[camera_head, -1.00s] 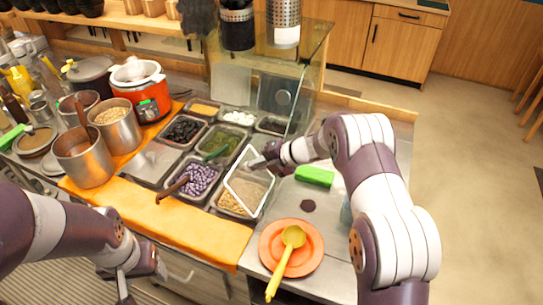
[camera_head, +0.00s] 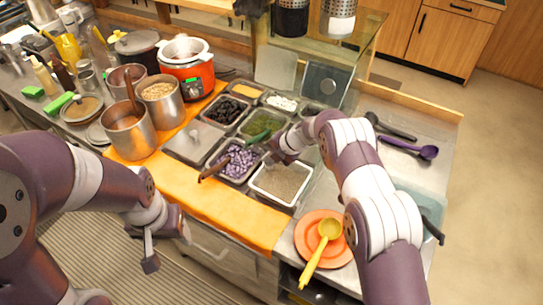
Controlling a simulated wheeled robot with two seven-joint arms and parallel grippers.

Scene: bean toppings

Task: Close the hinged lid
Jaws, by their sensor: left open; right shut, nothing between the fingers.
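A clear, white-rimmed hinged lid (camera_head: 309,181) lies flat, or nearly flat, over the tray of pale grain at the front right of the tray group. Whether it is fully seated is hard to tell. My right gripper (camera_head: 270,157) is shut and empty at the back left edge of this lid; my arm covers part of the area behind it. Whether the fingers touch the rim cannot be told. My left gripper (camera_head: 166,250) is open and empty, low in front of the counter, away from the lid.
Trays of purple beans (camera_head: 238,162) and green topping (camera_head: 261,125) stand beside and behind the lid. A brown-handled spoon (camera_head: 214,169) sticks out of the purple beans. An orange plate (camera_head: 309,236) with a yellow ladle (camera_head: 325,235) lies at the front right. Metal pots stand left.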

